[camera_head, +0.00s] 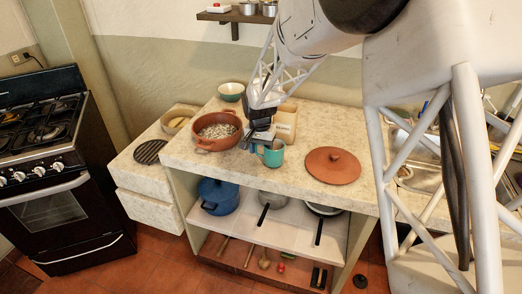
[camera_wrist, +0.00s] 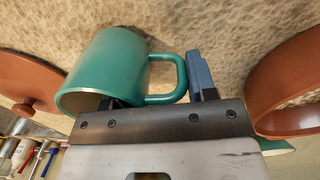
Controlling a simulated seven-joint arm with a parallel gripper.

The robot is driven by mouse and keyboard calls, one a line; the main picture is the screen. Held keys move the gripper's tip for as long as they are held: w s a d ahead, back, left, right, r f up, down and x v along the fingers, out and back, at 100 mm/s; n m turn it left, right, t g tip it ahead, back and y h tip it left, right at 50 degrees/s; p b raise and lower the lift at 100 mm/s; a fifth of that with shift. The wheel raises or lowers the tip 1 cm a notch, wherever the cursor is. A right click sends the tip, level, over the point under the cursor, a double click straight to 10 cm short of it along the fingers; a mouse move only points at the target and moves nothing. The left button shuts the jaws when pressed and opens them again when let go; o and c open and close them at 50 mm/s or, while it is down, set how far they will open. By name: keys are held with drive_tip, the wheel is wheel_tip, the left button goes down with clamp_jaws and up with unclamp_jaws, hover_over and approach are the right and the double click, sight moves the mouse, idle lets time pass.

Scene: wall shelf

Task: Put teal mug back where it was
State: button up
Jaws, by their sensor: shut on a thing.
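The teal mug (camera_head: 272,156) is at the front part of the stone counter (camera_head: 230,172), between the clay pot and the clay lid. My gripper (camera_head: 258,138) is over the counter and shut on the mug. In the wrist view the mug (camera_wrist: 110,65) lies left of centre, its handle between my gripper's fingers (camera_wrist: 160,90). The right finger shows blue outside the handle; the other is mostly hidden by the mug. I cannot tell whether the mug's base touches the counter.
The clay pot (camera_head: 199,143) stands left of the mug, the clay lid (camera_head: 332,166) lies right. A tan box (camera_head: 286,124) is behind, a green bowl (camera_head: 231,92) at the back. Below, a shelf holds a blue pot (camera_head: 217,196) and pans. A small wall shelf (camera_head: 235,17) is above.

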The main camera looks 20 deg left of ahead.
drive_tip(key=shift+f, duration=0.3)
drive_tip(key=shift+f, duration=0.1)
drive_tip(key=o, duration=1.3)
drive_tip(key=r, duration=1.1)
drive_tip(key=shift+a+r, duration=0.1)
drive_tip(key=shift+a, duration=0.15)
drive_tip(key=shift+r, duration=0.5)
